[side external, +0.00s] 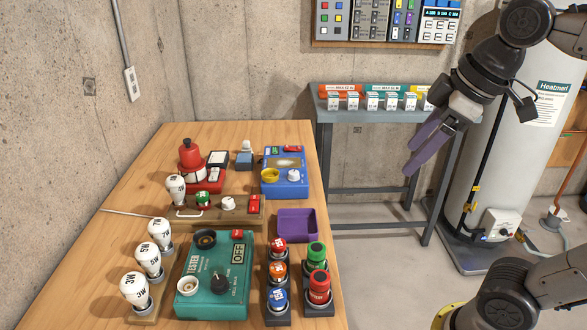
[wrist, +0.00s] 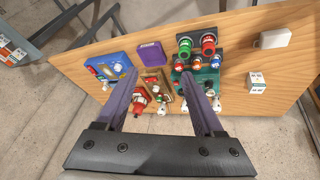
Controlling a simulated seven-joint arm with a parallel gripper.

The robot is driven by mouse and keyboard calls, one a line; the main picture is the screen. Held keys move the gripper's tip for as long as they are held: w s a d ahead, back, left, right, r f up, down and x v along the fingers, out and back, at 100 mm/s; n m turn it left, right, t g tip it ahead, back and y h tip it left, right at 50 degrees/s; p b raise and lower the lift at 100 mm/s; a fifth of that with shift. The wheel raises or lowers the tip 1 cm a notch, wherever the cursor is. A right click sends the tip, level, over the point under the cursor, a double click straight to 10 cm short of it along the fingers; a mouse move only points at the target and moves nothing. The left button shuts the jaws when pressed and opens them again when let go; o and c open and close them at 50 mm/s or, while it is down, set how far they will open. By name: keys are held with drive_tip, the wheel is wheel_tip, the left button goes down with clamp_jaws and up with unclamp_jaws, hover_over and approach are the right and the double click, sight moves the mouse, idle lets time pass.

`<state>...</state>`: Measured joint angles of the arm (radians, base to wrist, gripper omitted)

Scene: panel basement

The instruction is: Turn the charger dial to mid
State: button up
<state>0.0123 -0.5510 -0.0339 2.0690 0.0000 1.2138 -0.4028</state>
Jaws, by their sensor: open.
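No readable label marks the charger. A blue box (side external: 275,188) at the table's far right has a display, a yellow ring-shaped part (side external: 270,175) and a white dial (side external: 293,175). A green box (side external: 240,295) marked TESTER, with a black dial (side external: 220,284) and an OFF display, stands at the front. I cannot read either dial's setting. My gripper (side external: 410,158) is open and empty, high in the air to the right of the table. In the wrist view its purple fingers (wrist: 162,76) are spread above the table, with the blue box (wrist: 108,72) to their left.
Several bulbs (side external: 148,260) stand at the left. Red, orange, blue and green-topped parts (side external: 278,270) stand front right. A purple tray (side external: 297,226) lies behind them. A wooden board (side external: 225,213) and red device (side external: 190,160) are farther back. A shelf (side external: 370,90) stands behind.

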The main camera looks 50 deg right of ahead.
drive_tip(key=w+d+r+n+g, duration=0.1)
drive_tip(key=w+d+r+n, duration=0.15)
drive_tip(key=w+r, duration=0.75)
drive_tip(key=n+g, duration=0.1)
drive_tip(key=g, duration=0.3)
hover_over(294, 172)
wheel_tip(294, 172, down, 20)
wheel_tip(294, 172, down, 14)
drive_tip(key=shift+a+r, duration=0.1)
drive_tip(key=shift+r, duration=0.1)
clamp_jaws()
